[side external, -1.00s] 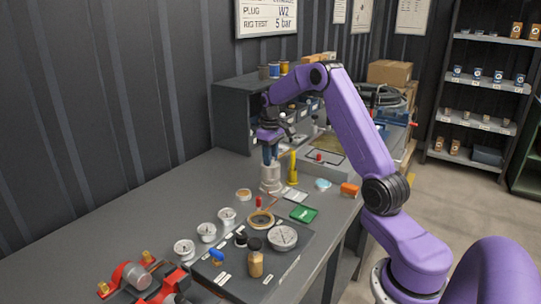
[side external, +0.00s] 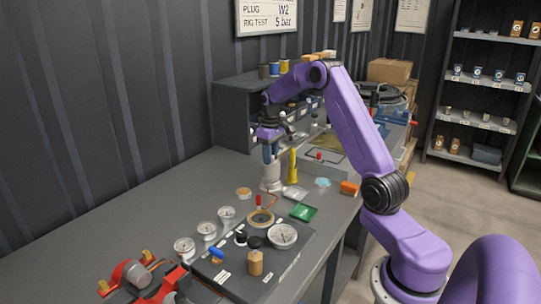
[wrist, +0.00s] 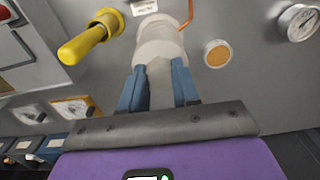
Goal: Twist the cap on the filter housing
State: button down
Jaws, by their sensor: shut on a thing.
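The filter housing (side external: 270,184) is a pale upright cylinder standing on the grey bench in the side view. In the wrist view the pale housing (wrist: 160,42) shows beyond my fingertips. My gripper (side external: 270,161) points down over it, and its blue fingers (wrist: 159,92) are shut on the pale cap (wrist: 160,78) at the housing's top. The cap's far side and the finger contact faces are hidden. I cannot tell how far the cap is turned.
A yellow tool (side external: 292,166) stands close beside the housing. A grey shelf unit (side external: 232,115) stands behind.

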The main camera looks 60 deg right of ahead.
jog(key=shift+f, duration=0.6)
dwell(1.5)
jog(key=m, duration=0.5)
dwell(0.3)
jog(key=m, duration=0.4)
jog(key=shift+m, duration=0.4)
jog(key=shift+m, duration=0.3)
jog(key=m, duration=0.5)
